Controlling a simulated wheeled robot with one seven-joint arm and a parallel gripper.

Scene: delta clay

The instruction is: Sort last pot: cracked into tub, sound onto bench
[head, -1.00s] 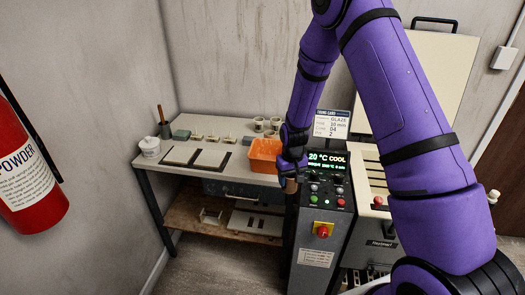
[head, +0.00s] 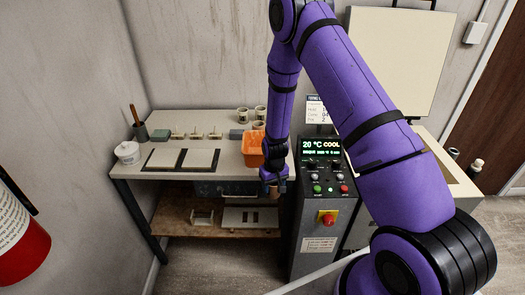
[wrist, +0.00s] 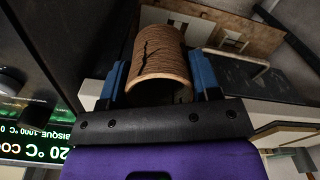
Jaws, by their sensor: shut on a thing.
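My gripper (head: 272,182) is shut on a brown, ribbed clay pot (wrist: 160,58), held between its two blue finger pads in the wrist view. A dark, jagged crack runs along the pot's side, with a second dark branch to its right. The pot's open mouth faces the wrist camera. In the head view the pot is mostly hidden by the gripper, in front of the bench's front edge. An orange tub (head: 248,150) stands on the right end of the bench (head: 160,120), partly behind my forearm. Several small pots (head: 243,115) stand behind the tub.
The kiln control box (head: 325,218) stands close right of my gripper. A lower shelf (head: 190,215) holds kiln furniture.

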